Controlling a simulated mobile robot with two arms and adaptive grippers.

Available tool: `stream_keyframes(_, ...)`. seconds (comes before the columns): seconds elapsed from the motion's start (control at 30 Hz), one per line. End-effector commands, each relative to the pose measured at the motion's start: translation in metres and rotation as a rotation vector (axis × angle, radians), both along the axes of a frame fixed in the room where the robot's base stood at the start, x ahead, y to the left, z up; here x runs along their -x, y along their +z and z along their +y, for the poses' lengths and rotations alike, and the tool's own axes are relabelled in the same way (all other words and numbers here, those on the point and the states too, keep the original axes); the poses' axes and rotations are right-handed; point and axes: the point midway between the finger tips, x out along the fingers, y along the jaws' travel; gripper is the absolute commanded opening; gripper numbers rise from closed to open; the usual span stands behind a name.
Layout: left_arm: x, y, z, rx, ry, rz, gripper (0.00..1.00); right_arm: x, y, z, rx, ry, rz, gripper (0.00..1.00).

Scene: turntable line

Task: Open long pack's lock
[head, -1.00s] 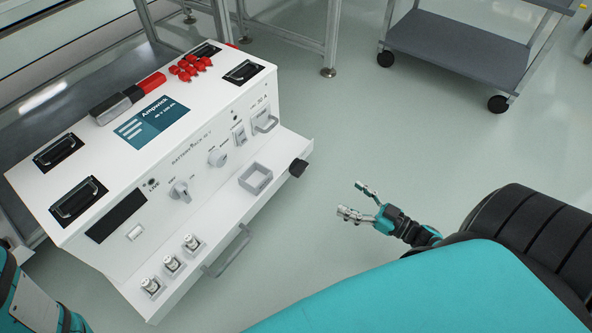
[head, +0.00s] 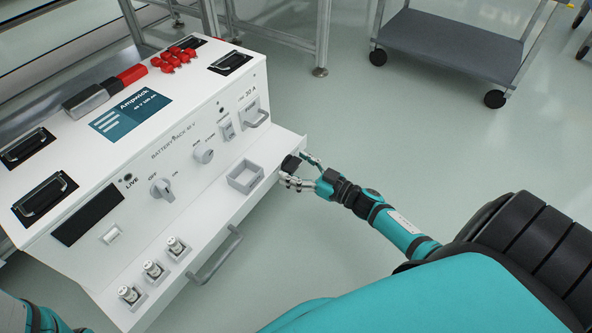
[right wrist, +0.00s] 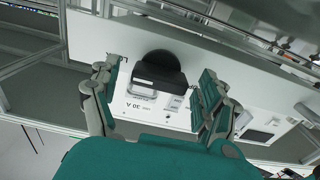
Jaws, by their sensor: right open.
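The long white battery pack (head: 175,150) lies diagonally at the left of the head view, with dials, a switch and a handle on its front. A black knob (head: 290,163) sits at the right end of its front ledge. My right gripper (head: 301,171) is open at this knob, one finger on each side. In the right wrist view the black knob (right wrist: 158,68) stands between the spread fingers; I cannot tell whether they touch it. Of my left arm only a teal part shows at the lower left; its gripper is out of view.
A grey cart (head: 450,45) stands behind. The floor between is clear.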

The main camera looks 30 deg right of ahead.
Motion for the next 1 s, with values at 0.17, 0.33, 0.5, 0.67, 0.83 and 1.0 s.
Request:
stream_keyframes(0.17, 0.0001, -0.0013, -0.0001, -0.001, 0.0, -0.001, 0.0, -0.0026, 0.0, 0.001, 0.002, -0.001, 0.001, 0.79)
stream_keyframes(0.33, 0.0002, -0.0011, -0.0002, -0.001, 0.0, -0.001, 0.0, -0.0024, 0.0001, 0.0009, 0.001, 0.0, 0.001, 0.75)
stream_keyframes(0.5, 0.0001, -0.001, -0.0002, -0.001, 0.0, 0.0, 0.0, -0.0023, -0.0001, 0.0008, 0.001, 0.0, 0.001, 0.53)
stream_keyframes(0.67, 0.0001, -0.001, -0.0002, -0.001, -0.001, 0.0, 0.0, -0.0022, -0.0002, 0.0008, 0.001, 0.0, 0.001, 0.32)
stream_keyframes(0.83, 0.0, -0.0009, -0.0002, -0.001, 0.0, 0.0, 0.0, -0.0021, -0.0002, 0.0007, 0.003, 0.0, 0.001, 0.22)
stream_keyframes(1.0, 0.0, 0.0013, -0.0002, -0.001, 0.0, 0.0, 0.0, -0.002, 0.0003, 0.0008, 0.026, 0.0, -0.008, 0.22)
